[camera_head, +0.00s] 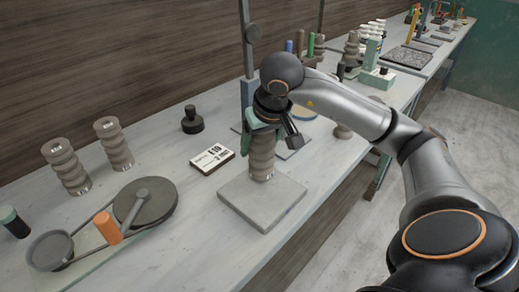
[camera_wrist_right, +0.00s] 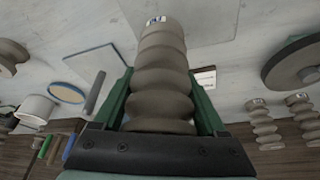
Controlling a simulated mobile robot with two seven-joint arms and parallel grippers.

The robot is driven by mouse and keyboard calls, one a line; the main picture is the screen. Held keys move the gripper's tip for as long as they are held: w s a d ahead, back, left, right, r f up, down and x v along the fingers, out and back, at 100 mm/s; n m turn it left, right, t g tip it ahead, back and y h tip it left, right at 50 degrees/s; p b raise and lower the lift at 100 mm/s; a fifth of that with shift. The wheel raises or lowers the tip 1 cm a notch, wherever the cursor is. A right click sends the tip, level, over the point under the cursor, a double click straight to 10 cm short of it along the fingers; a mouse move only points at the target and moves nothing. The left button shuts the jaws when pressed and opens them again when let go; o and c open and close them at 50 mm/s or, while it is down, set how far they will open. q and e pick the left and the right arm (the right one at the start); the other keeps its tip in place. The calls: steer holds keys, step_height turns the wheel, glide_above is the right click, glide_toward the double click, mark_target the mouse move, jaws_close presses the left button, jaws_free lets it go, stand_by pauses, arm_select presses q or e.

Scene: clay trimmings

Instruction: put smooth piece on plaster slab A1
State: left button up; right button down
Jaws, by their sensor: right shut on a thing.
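My right gripper (camera_wrist_right: 165,105) is shut on a grey-brown clay piece (camera_wrist_right: 163,75) with wavy, ribbed sides and a small label near its lower end. The slab also shows behind the piece in the right wrist view (camera_wrist_right: 215,18). My left gripper is not in view.
A printed card (camera_head: 212,158) lies just left of the slab. Two similar ribbed pieces (camera_head: 66,166) (camera_head: 114,144), a dark-knobbed tool (camera_head: 192,121) and a wheel device (camera_head: 145,203) stand further left. More ribbed pieces (camera_head: 351,50) stand behind. The bench front is clear.

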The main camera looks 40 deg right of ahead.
steer(key=shift+f, duration=0.55)
steer(key=shift+f, duration=0.15)
jaws_free()
